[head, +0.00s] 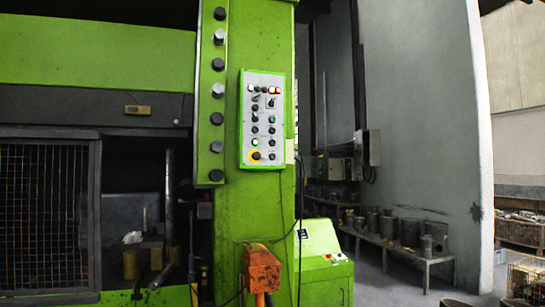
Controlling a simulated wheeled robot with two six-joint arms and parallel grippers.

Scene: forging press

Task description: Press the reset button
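A control panel (246,132) with a pale face and green frame is fixed to the green press column, right of the picture's middle-left. It carries several small buttons, knobs and lamps, with a lit red lamp or button (276,90) at the top right. The labels are too small to read, so I cannot tell which one is the reset button. Neither of my grippers shows in the head view.
The green press column (220,230) stands ahead, with a mesh guard (45,220) on the left. An orange device (262,270) and a green cabinet (322,262) stand below the panel. A bench with metal parts (390,245) is at the right, with grey floor before it.

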